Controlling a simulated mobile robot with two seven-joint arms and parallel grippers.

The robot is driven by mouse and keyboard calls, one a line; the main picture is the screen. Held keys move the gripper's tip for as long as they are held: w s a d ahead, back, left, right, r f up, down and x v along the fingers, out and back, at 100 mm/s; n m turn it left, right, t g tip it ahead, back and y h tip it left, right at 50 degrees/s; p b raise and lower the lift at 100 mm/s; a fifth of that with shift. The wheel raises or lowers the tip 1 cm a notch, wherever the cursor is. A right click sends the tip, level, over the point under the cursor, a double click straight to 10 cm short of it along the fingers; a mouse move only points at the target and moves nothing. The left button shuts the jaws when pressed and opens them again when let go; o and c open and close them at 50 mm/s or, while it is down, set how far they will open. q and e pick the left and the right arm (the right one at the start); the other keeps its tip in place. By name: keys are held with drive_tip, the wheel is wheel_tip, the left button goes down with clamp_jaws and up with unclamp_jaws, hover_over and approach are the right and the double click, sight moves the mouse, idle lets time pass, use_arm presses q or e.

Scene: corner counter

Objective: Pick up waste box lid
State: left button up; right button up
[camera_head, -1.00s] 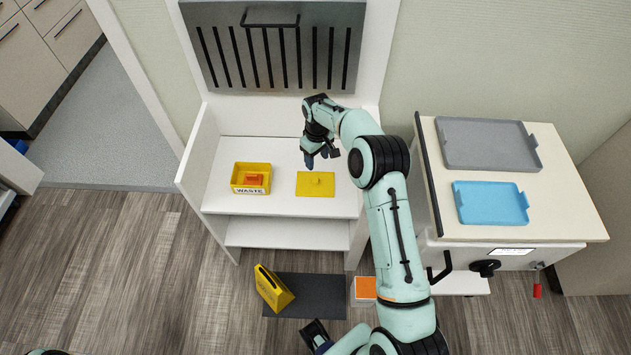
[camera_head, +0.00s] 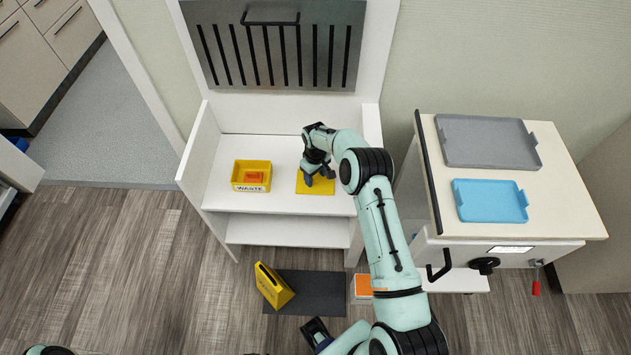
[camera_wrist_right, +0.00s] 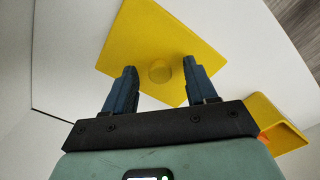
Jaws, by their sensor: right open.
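The waste box lid (camera_head: 324,190) is a flat yellow square with a small round knob, lying on the white counter to the right of the waste box (camera_head: 240,186). It also shows in the right wrist view (camera_wrist_right: 140,45). My right gripper (camera_head: 318,179) is over the lid and hides part of it in the head view. In the right wrist view the open gripper (camera_wrist_right: 160,78) has one dark blue finger on each side of the knob (camera_wrist_right: 160,70), with gaps between. Whether the fingertips touch the lid is unclear.
The yellow waste box holds an orange item (camera_head: 255,177). A side wall (camera_head: 371,125) bounds the counter on the right. A side table carries a grey tray (camera_head: 485,143) and a blue tray (camera_head: 490,200). A yellow sign (camera_head: 273,287) stands below on a dark mat (camera_head: 318,292).

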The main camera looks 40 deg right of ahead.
drive_tip(key=shift+c, duration=0.4)
clamp_jaws()
drive_tip(key=shift+r, duration=0.1)
